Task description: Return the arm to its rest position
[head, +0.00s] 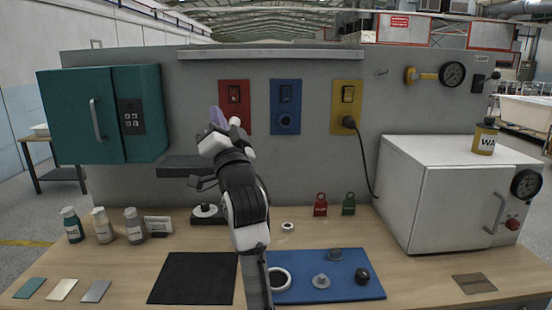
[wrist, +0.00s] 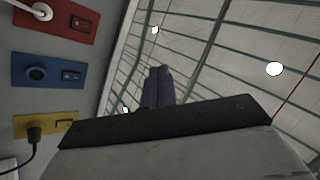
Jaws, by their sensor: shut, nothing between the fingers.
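My arm rises from the front middle of the workbench in the head view. My gripper (head: 217,117) is up in front of the grey back panel, just left of the red switch plate (head: 234,94). In the wrist view its purple fingers (wrist: 158,86) are together, with nothing between them, and point up toward the roof. The gripper appears apart from the panel and holds nothing.
Blue (head: 286,92) and yellow (head: 346,95) plates are on the panel. A teal cabinet (head: 75,115) hangs left; a white oven (head: 407,205) stands right. Bottles (head: 102,226), a black mat (head: 193,278) and a blue mat with small parts (head: 330,287) lie on the wooden bench (head: 423,276).

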